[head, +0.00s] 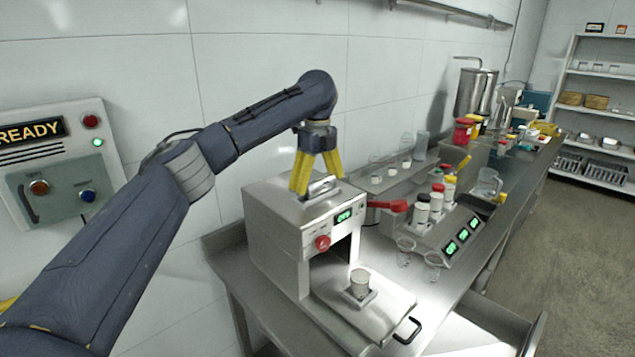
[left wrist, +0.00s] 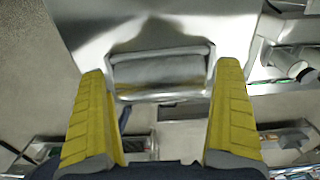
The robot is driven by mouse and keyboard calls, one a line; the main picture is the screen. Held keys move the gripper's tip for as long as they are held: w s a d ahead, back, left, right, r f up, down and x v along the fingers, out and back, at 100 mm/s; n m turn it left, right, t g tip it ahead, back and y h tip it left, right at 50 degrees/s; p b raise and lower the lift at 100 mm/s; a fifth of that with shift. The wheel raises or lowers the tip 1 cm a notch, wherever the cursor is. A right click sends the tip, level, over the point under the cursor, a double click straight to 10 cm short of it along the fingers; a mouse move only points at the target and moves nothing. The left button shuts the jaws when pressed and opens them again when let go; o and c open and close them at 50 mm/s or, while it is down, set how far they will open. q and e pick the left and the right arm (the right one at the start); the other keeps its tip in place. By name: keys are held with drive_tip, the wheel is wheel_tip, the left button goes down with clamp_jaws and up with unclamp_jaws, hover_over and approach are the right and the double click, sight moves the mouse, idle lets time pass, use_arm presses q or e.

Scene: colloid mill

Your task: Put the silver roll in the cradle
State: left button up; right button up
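The silver roll (head: 322,187) lies on its side on top of the steel machine (head: 276,225). It also shows in the left wrist view (left wrist: 160,72), where it seems to rest in a metal cradle (left wrist: 212,62) with raised ends. I cannot tell how fully it is seated. My left gripper (head: 318,180) points down over the machine top with its yellow fingers spread. In the left wrist view the fingers stand at either end of the roll, with gaps between, and grip nothing. My right gripper is not in view.
A small metal cup (head: 360,280) stands on the machine's front ledge. A red-handled tool (head: 388,205), bottles (head: 423,208) and glass beakers (head: 406,250) are to the right. A control panel (head: 62,160) hangs on the wall at left. The air above the bench is clear.

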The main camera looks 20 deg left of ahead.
sight(318, 178)
use_arm(q)
wheel_tip(318, 178, up, 12)
idle(0.9)
